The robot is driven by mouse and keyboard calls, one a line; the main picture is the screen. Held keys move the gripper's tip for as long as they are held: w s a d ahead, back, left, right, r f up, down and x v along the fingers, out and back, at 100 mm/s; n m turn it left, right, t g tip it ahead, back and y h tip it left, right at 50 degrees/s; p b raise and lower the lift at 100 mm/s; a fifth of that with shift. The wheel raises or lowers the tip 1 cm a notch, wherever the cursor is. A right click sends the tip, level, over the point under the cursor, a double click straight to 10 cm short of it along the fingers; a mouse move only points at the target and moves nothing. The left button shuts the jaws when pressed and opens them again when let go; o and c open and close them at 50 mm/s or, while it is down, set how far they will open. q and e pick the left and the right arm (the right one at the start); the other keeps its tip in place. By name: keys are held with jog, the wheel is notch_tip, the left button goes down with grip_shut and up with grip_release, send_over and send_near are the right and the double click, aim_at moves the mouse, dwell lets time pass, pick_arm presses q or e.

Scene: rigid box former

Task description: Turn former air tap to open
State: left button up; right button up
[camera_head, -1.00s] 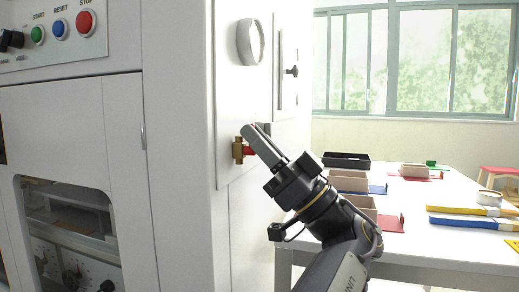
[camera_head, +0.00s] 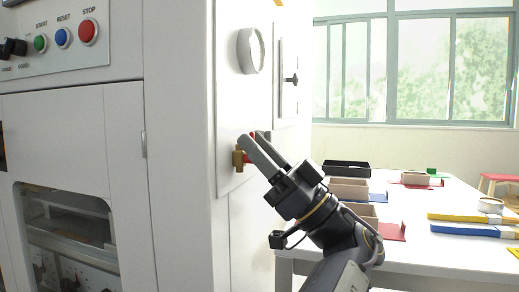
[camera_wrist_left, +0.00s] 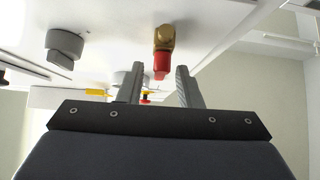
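The air tap has a brass body (camera_head: 238,158) on the white side panel of the former. Its red handle (camera_head: 250,159) is partly hidden behind a finger of my left gripper (camera_head: 257,142). In the left wrist view the brass body (camera_wrist_left: 164,38) and red handle (camera_wrist_left: 162,65) point down toward the gap between the two fingers of my left gripper (camera_wrist_left: 159,80). The fingers are apart, one on each side of the handle, with visible space around it. Contact cannot be made out. My right gripper is not in view.
A round grey fitting (camera_head: 251,50) and a door with a black knob (camera_head: 291,79) are above the tap. The front panel has a red stop button (camera_head: 88,31). A white table (camera_head: 450,255) with trays and coloured parts stands at the right.

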pick_arm(q)
jog(key=v, duration=0.8)
jog(key=shift+p, duration=0.4)
